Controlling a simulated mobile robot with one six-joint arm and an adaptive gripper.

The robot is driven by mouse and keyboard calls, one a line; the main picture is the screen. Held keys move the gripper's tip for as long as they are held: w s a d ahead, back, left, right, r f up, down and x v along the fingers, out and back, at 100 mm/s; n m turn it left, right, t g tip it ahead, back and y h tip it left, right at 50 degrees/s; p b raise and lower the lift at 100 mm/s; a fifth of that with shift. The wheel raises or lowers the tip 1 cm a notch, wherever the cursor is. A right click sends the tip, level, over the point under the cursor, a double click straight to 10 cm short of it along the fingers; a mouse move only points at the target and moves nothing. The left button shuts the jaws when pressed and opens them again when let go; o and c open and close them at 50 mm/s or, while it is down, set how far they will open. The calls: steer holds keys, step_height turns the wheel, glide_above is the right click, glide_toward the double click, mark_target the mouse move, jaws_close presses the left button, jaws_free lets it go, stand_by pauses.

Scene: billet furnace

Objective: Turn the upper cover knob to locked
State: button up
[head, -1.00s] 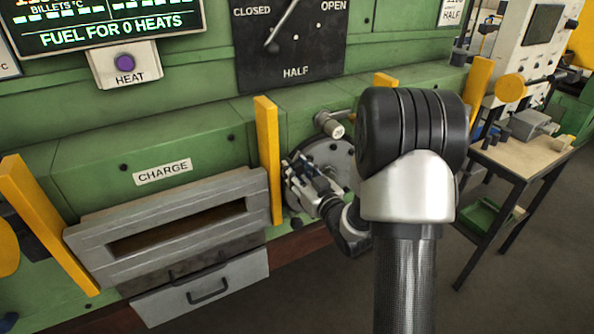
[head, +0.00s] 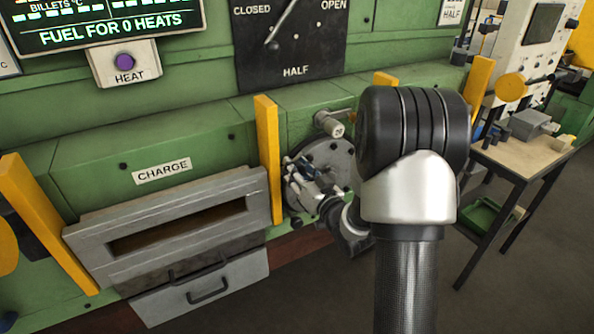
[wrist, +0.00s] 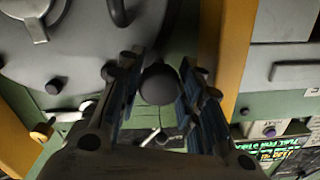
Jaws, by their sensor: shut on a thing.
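The round grey cover (head: 333,158) is on the furnace front, right of a yellow post, and partly hidden by my arm. In the wrist view the cover (wrist: 90,45) fills the upper left. A dark round knob (wrist: 159,84), which I take as the upper cover knob, sits by the cover's edge between my fingers. My gripper (wrist: 158,78) is shut on it, one finger on each side. In the head view my gripper (head: 300,172) is at the cover's left part, and the knob there is hidden by it. I cannot tell the knob's angle.
A yellow post (head: 268,160) stands close left of my gripper. A second dark knob (head: 296,222) is at the cover's lower left. The charge drawer (head: 190,225) is further left, and a bench (head: 525,155) is at right.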

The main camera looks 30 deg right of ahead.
steer(key=m, duration=0.4)
steer(key=shift+a+r+m, duration=0.1)
steer(key=shift+r+m, duration=0.05)
steer(key=shift+m, duration=0.15)
steer(key=m, duration=0.3)
steer(key=shift+m+p, duration=0.3)
steer(key=shift+p, duration=0.1)
steer(key=m, duration=0.3)
steer(key=shift+r+m+p, duration=0.1)
steer(key=shift+m+p, duration=0.2)
steer(key=shift+p, duration=0.1)
steer(key=shift+m+p, duration=0.5)
steer(key=shift+m, duration=1.3)
steer(key=o, duration=0.8)
steer(key=shift+c, duration=0.2)
